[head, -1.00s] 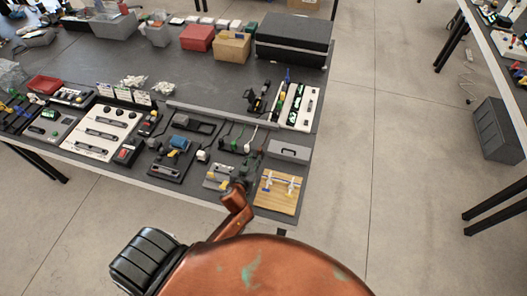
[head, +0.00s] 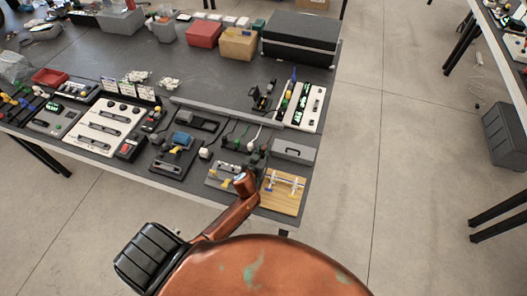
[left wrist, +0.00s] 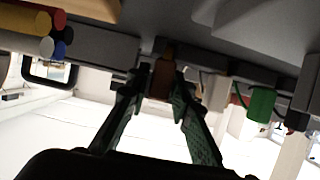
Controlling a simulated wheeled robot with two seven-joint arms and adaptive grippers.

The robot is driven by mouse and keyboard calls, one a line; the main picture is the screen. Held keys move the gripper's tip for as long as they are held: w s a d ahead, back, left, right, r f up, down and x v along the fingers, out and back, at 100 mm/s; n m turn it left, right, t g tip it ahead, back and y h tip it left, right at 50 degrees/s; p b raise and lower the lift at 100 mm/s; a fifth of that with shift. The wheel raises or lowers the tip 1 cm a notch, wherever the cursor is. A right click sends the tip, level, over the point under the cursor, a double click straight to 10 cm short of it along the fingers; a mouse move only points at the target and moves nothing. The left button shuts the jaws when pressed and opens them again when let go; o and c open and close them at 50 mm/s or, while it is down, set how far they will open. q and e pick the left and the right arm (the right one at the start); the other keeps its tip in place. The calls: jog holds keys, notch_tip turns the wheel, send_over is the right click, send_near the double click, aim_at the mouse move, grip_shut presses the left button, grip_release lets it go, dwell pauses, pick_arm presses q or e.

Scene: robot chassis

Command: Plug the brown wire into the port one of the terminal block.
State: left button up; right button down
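My left arm reaches up to the near right part of the bench in the head view. Its left gripper (head: 250,160) is small and dark there, among dark parts, so its fingers are hard to make out. In the left wrist view, the two green-black fingers of the left gripper (left wrist: 160,88) point at a small brown piece (left wrist: 164,75). The brown piece shows between the fingertips; I cannot tell whether they touch it or whether it is the brown wire's plug. I cannot single out the terminal block or port one. My right gripper is not in view.
A wooden board with white fittings (head: 283,190) lies right of the gripper, with a grey box (head: 293,151) behind it. Several electrical modules crowd the dark bench (head: 225,80).

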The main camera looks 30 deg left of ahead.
aim_at(264, 148)
pick_arm(q)
jog(key=shift+c, duration=0.7)
grip_shut()
jog(key=shift+r, duration=0.5)
notch_tip(264, 148, up, 3)
jog(key=shift+f+p, duration=0.2)
jog(key=shift+p, duration=0.25)
jog(key=s+a+r+p, duration=0.2)
jog(key=s+a+r, duration=0.5)
jog(key=s, duration=0.5)
notch_tip(264, 148, up, 2)
jog(key=shift+a+r, duration=0.15)
jog(key=shift+r, duration=0.1)
